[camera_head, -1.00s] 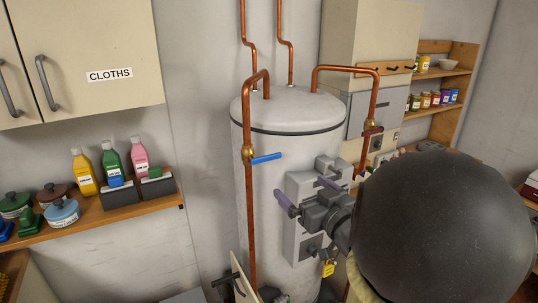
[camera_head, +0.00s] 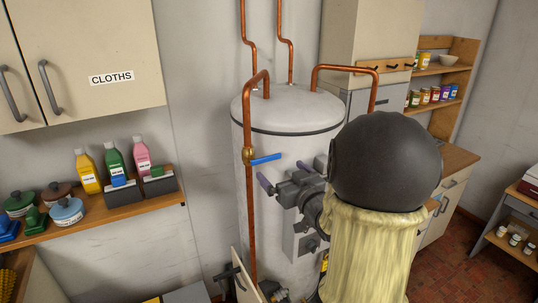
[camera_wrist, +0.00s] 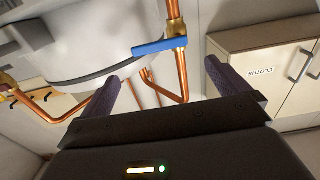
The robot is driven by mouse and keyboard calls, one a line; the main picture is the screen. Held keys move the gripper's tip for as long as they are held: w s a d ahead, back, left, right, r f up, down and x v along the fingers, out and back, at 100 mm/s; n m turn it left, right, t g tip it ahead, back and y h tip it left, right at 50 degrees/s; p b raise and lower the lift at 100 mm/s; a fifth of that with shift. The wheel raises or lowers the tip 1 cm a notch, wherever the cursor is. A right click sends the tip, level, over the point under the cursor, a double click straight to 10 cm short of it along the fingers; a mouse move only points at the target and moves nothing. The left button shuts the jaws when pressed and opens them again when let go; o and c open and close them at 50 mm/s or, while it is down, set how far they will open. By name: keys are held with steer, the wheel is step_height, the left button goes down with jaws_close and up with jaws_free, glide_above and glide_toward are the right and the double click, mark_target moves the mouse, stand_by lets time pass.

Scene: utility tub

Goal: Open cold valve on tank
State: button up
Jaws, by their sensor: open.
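The cold valve has a blue lever handle (camera_head: 266,159) on a brass body (camera_head: 248,155), set in the copper pipe on the left side of the white tank (camera_head: 290,112). The lever points right, across the vertical pipe. My gripper (camera_head: 283,174) is in front of the tank, just below and right of the lever, with its purple fingers apart and empty. In the wrist view the blue lever (camera_wrist: 160,46) lies ahead of my open gripper (camera_wrist: 158,80), between the fingers' directions and not touching them. My arm hides the tank's right side and the other pipe's lower part.
A shelf (camera_head: 100,219) with bottles and pots is on the left, under a cupboard labelled CLOTHS (camera_head: 85,60). A copper pipe (camera_head: 345,68) arches off the tank top to the right. Shelves with jars (camera_head: 440,85) stand at the back right.

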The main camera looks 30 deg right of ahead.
mark_target(268, 159)
steer(key=w+p, duration=0.3)
steer(key=w, duration=0.5)
steer(key=shift+w+a, duration=0.1)
steer(key=shift+w, duration=0.1)
steer(key=c, duration=1.2)
steer(key=shift+o, duration=0.2)
steer(key=shift+a, duration=0.1)
